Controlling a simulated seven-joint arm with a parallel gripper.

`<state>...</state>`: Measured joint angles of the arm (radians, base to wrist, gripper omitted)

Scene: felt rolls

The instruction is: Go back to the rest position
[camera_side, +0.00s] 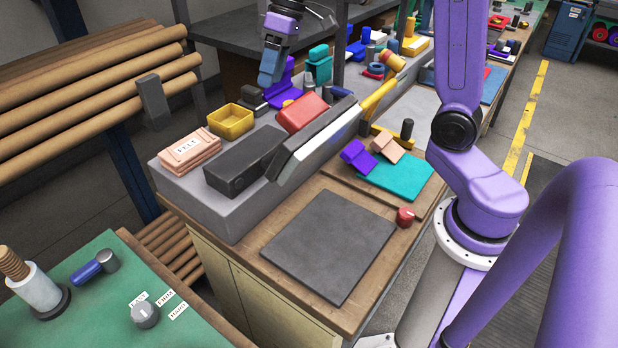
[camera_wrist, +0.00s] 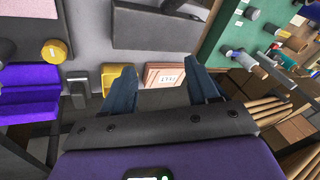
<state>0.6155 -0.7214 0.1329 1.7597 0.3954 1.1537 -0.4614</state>
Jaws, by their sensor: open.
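My gripper (camera_side: 272,68) hangs from my purple arm over the back part of the bench, in the upper middle of the side view. In the wrist view its two dark blue fingers (camera_wrist: 162,82) stand wide apart with nothing held between them.
A dark grey box (camera_side: 240,163) and a tilted slab (camera_side: 316,140) stand on the bench. Purple blocks (camera_side: 282,84) and a teal piece (camera_side: 320,65) are close by the gripper. Felt rolls (camera_side: 90,95) lie on a rack at left. A dark mat (camera_side: 328,245) lies bare in front.

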